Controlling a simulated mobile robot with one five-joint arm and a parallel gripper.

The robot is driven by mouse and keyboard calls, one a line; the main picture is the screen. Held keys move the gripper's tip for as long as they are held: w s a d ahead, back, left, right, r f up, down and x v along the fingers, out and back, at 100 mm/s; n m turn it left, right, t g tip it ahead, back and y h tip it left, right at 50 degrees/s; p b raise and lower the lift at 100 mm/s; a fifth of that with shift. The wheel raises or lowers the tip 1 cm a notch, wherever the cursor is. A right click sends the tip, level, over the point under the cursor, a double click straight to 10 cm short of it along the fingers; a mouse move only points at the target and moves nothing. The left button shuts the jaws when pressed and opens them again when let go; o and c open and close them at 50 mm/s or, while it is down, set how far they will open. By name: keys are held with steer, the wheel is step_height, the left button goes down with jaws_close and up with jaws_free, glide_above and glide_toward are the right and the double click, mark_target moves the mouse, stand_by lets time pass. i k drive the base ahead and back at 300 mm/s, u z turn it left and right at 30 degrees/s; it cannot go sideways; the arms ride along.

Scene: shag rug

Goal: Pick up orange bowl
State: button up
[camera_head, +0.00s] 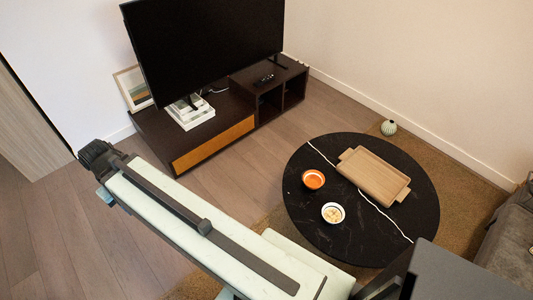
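The orange bowl (313,179) sits on the round black marble-look coffee table (365,243), left of its middle. Its inside is orange with a pale rim. My arm reaches across the lower left of the view, and my gripper (92,154) is at its far end, out over the wooden floor and well to the left of the bowl. The gripper is small and dark here, and I cannot tell whether its fingers are open or shut.
A white patterned bowl (333,213) stands just below the orange one. A wooden tray (373,175) lies to their right. A dark TV stand (160,133) is behind. A grey sofa (507,250) is at the right. Wooden floor (235,180) lies clear between stand and table.

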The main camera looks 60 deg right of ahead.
mark_target(314, 179)
steer(key=z, duration=2.45)
steer(key=k, duration=0.5)
steer(key=u, duration=3.45)
steer(key=i, duration=0.7)
steer(key=z, duration=1.55)
